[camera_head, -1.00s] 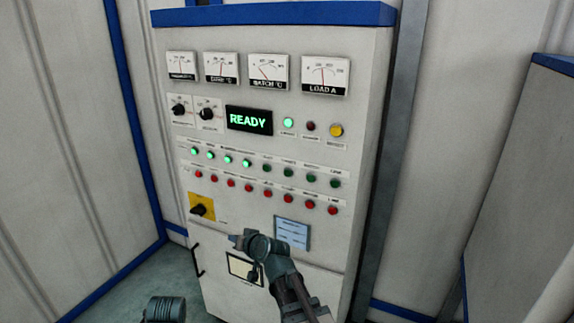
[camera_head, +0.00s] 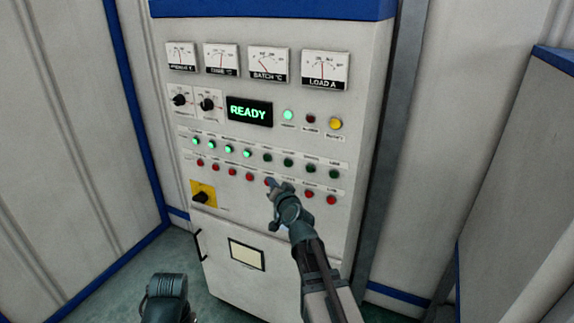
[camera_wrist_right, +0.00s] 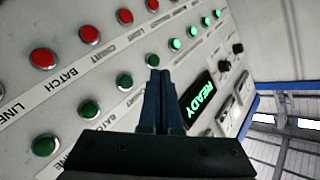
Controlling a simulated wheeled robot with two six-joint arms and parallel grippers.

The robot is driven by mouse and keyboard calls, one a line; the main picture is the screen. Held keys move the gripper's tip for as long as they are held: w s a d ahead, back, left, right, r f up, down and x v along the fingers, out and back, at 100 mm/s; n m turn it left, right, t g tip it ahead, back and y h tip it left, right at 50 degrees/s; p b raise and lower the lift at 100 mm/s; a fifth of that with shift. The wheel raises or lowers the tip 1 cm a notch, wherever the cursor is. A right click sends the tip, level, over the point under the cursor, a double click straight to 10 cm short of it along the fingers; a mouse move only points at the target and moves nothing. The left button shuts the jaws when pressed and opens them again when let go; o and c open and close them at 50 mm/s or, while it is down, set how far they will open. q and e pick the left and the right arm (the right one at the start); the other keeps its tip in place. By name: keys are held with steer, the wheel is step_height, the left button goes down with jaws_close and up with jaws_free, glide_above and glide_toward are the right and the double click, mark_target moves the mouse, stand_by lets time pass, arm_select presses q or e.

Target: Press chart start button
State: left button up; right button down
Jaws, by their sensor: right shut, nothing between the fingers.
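The cabinet panel (camera_head: 330,225) has an upper row of green buttons, with the left four lit and the right four dark, and a row of red buttons below. The chart start button's label is too blurred to single out in the head view. My right gripper (camera_head: 270,182) is shut and empty, its tip in front of the red row right of the middle. In the right wrist view its closed fingers (camera_wrist_right: 155,75) overlap a dark green button (camera_wrist_right: 153,60); contact cannot be told. A dark green button (camera_wrist_right: 124,80) is beside them. My left gripper's fingers are not in view.
A lit READY display (camera_head: 249,112) sits above the buttons, with dial meters (camera_head: 325,69) at the top. A yellow rotary switch (camera_head: 203,195) is at lower left and a door handle (camera_head: 199,245) below it. A grey cabinet (camera_head: 520,200) stands at right.

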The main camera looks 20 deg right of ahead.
mark_target(284, 163)
steer(key=shift+w+d, duration=1.45)
steer(key=shift+d, duration=0.2)
steer(key=shift+w+d, duration=1.4)
steer(key=shift+d, duration=0.25)
steer(key=shift+w+d, duration=0.1)
steer(key=shift+d, duration=0.05)
steer(key=shift+w+d, duration=0.15)
steer(key=shift+d, duration=0.1)
steer(key=shift+w+d, duration=0.3)
steer(key=shift+d, duration=0.05)
stand_by(0.5)
steer(key=shift+s+a, duration=0.1)
steer(key=shift+a, duration=0.05)
steer(key=shift+s+a, duration=0.45)
steer(key=shift+a, duration=0.1)
steer(key=s+a, duration=0.1)
steer(key=a, duration=0.1)
steer(key=s+a, duration=0.2)
steer(key=shift+s, duration=0.1)
stand_by(0.6)
